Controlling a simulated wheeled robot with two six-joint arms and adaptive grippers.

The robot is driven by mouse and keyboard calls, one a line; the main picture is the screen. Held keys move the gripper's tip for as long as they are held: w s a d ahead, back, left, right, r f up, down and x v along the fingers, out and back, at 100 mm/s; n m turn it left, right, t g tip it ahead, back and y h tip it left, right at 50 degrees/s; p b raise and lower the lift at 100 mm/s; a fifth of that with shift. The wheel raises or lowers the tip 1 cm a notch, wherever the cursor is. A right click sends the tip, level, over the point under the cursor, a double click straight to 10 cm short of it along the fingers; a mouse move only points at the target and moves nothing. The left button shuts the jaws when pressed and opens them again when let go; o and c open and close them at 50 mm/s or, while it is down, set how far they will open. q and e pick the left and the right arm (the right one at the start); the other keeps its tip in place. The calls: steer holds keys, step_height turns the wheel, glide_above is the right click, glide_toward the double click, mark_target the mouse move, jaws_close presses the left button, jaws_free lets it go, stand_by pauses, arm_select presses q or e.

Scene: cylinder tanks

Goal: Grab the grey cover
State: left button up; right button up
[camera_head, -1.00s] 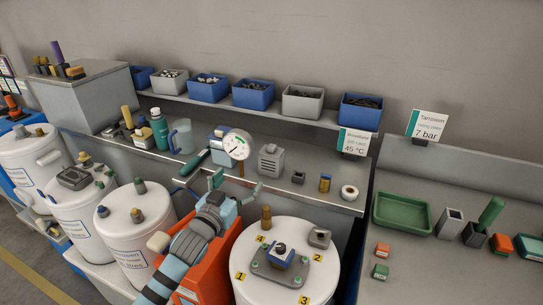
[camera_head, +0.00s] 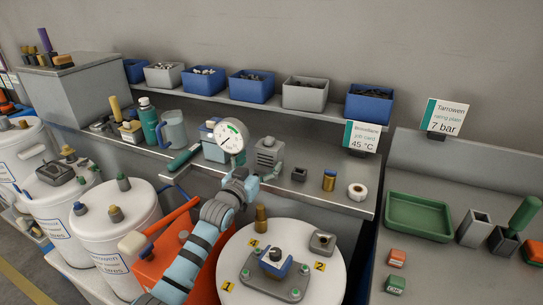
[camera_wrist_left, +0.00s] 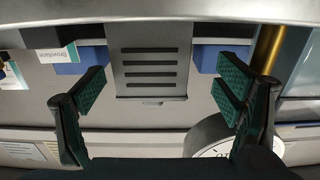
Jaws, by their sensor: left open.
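A grey cover (camera_head: 268,152) with dark horizontal slots stands on the bench, behind the front white tank. In the left wrist view the slotted grey cover (camera_wrist_left: 150,62) lies ahead, between the two fingers. My left gripper (camera_head: 258,176) is just in front of the cover in the head view. Its green-padded fingers are spread apart and empty in the left wrist view (camera_wrist_left: 160,95). I see no contact with the cover. The arm hides part of the bench. My right gripper is not in view.
A round gauge (camera_head: 232,137) stands close to the left of the cover. A metal-and-gold cylinder (camera_head: 329,180) and a white roll (camera_head: 357,191) lie to its right. A shelf with several bins (camera_head: 305,93) runs behind. The front white tank (camera_head: 235,258) carries a valve plate.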

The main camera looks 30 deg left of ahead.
mark_target(265, 160)
arm_select(q)
steer(key=w, duration=0.1)
steer(key=w+b, duration=0.1)
steer(key=w, duration=0.1)
steer(key=w+b, duration=0.1)
steer(key=shift+w+d+f, duration=0.25)
steer(key=shift+w+d, duration=0.05)
steer(key=shift+w, duration=0.3)
steer(key=shift+r, duration=0.1)
steer(key=c, duration=1.2)
steer(key=shift+r, duration=0.1)
steer(key=shift+c, duration=0.2)
